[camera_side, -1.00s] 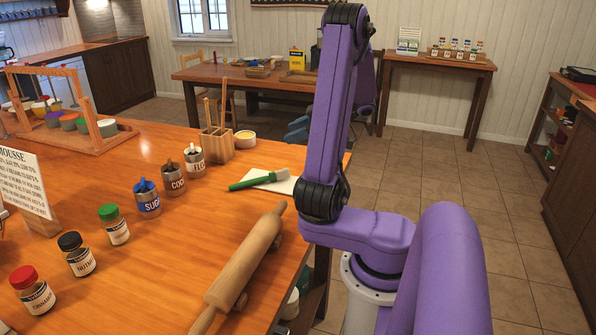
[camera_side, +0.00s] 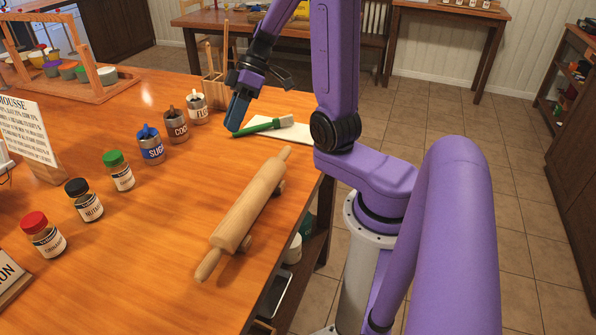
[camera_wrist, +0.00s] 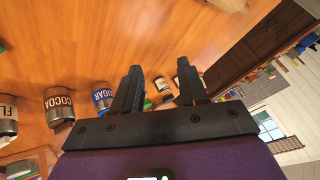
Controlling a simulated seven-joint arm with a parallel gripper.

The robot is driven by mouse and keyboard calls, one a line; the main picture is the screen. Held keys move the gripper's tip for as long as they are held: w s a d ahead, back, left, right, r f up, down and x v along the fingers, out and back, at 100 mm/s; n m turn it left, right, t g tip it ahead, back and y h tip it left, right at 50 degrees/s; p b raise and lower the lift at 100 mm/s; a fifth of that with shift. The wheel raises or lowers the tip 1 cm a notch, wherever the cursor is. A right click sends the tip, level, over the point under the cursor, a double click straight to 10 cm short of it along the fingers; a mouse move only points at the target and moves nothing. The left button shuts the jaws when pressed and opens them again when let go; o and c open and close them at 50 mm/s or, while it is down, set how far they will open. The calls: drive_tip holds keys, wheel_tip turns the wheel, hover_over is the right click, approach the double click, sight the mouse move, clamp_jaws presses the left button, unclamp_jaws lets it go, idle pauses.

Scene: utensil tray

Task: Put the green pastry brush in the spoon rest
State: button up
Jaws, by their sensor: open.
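The green pastry brush (camera_side: 262,127) lies at the far right of the wooden table in the side view, its pale bristles pointing right. It rests partly on a flat white piece (camera_side: 295,132); I cannot tell whether that is the spoon rest. My gripper (camera_side: 237,122) hangs beside the handle end of the brush, pointing down. It seems to be above the table, but the gap is hard to judge. In the wrist view my gripper (camera_wrist: 159,66) has its two fingers apart with nothing between them. The brush is not clearly visible there.
A wooden rolling pin (camera_side: 243,212) lies along the right edge. Cans marked sugar (camera_side: 151,145), cocoa (camera_side: 176,127) and flour (camera_side: 198,109) stand left of my gripper. A wooden utensil block (camera_side: 216,92) is just behind it. Jars and a sign stand farther left. Mid-table is clear.

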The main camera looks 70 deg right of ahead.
drive_tip(key=s+a+n+g+h, duration=0.1)
drive_tip(key=s+a, duration=0.1)
drive_tip(key=s+a+g+h, duration=0.1)
drive_tip(key=s+a, duration=0.2)
drive_tip(key=s+a+f+n+g+h, duration=0.1)
drive_tip(key=s+a+g, duration=0.1)
drive_tip(key=a, duration=0.1)
drive_tip(key=shift+s+a+n, duration=0.2)
drive_tip(key=shift+s+n, duration=0.1)
drive_tip(key=shift+s, duration=0.1)
drive_tip(key=s+a+n+t+h, duration=0.2)
drive_tip(key=s+a+h, duration=0.1)
drive_tip(key=s, duration=0.9)
drive_tip(key=shift+a+n+h, duration=0.2)
drive_tip(key=shift+n+h, duration=0.1)
drive_tip(key=shift+n, duration=0.1)
idle(0.4)
